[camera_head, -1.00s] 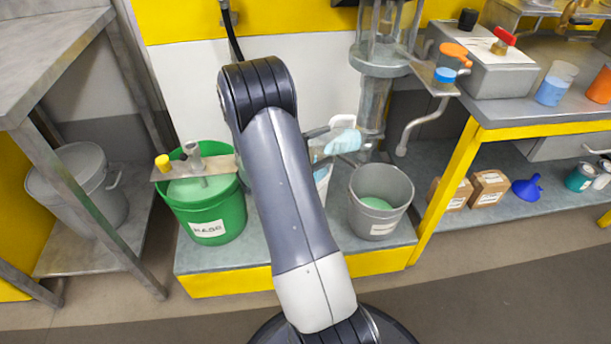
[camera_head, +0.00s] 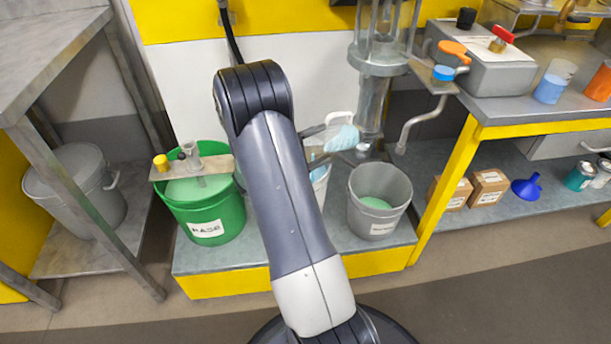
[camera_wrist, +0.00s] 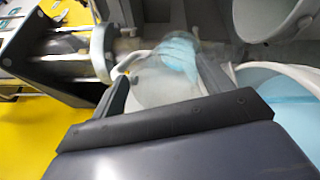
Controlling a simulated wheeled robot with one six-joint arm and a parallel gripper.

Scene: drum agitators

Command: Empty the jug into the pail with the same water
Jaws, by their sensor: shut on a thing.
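A clear jug (camera_head: 341,119) with light blue water in it hangs above the platform, right of my arm. My gripper (camera_wrist: 163,88) is shut on the jug, which also shows in the wrist view (camera_wrist: 158,82). A white pail (camera_head: 320,173) with a label stands below, mostly hidden behind my arm. In the wrist view a pail holding light blue water (camera_wrist: 292,112) lies right of the jug. A grey pail (camera_head: 358,212) with pale green liquid stands to the right. A green pail (camera_head: 225,222) labelled BASE, with pale green liquid, stands to the left.
A plate with a yellow knob (camera_head: 160,162) lies across the green pail. A metal column (camera_head: 373,105) and a crank (camera_head: 415,122) stand behind the jug. A bench (camera_head: 545,112) with cups is at right; a lidded grey bin (camera_head: 75,190) is at far left.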

